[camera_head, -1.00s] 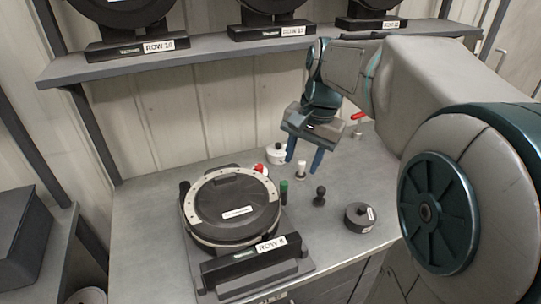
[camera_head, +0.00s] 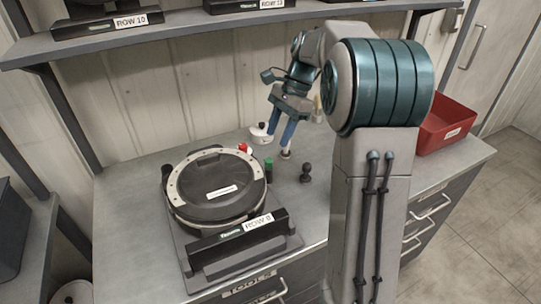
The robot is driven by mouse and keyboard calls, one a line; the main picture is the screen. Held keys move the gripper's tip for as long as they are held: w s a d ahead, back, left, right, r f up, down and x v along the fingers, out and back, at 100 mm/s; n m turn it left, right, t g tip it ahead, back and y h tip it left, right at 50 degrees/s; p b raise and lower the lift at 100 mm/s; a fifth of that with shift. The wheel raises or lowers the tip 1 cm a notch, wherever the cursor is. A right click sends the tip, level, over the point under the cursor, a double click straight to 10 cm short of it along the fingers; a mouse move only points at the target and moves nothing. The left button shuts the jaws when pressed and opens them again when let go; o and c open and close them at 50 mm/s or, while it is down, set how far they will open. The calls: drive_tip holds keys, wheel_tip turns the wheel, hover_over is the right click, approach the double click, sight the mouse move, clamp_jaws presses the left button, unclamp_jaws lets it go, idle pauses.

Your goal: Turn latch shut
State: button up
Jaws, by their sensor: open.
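The seed meter (camera_head: 212,184) is a round black disc housing with a pale ring, lying flat in a dark cradle labelled ROW 8 or similar on the grey bench. A small red part (camera_head: 243,148), possibly the latch handle, shows at its upper right edge. I cannot tell the latch's position. My gripper (camera_head: 279,138) has two blue fingers spread apart, pointing down above the bench, to the right of the meter and apart from it. A small white pot (camera_head: 260,134) is beside the left finger.
A green-topped cylinder (camera_head: 268,171) and a black knobbed piece (camera_head: 306,173) stand right of the meter. A red bin (camera_head: 445,128) is at the bench's right end. A shelf (camera_head: 185,27) with more row units runs along the back wall. My arm hides part of the bench.

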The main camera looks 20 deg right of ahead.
sight(268, 160)
drive_tip(key=x, duration=0.7)
drive_tip(key=shift+a+f, duration=0.1)
drive_tip(key=shift+f, duration=0.25)
clamp_jaws()
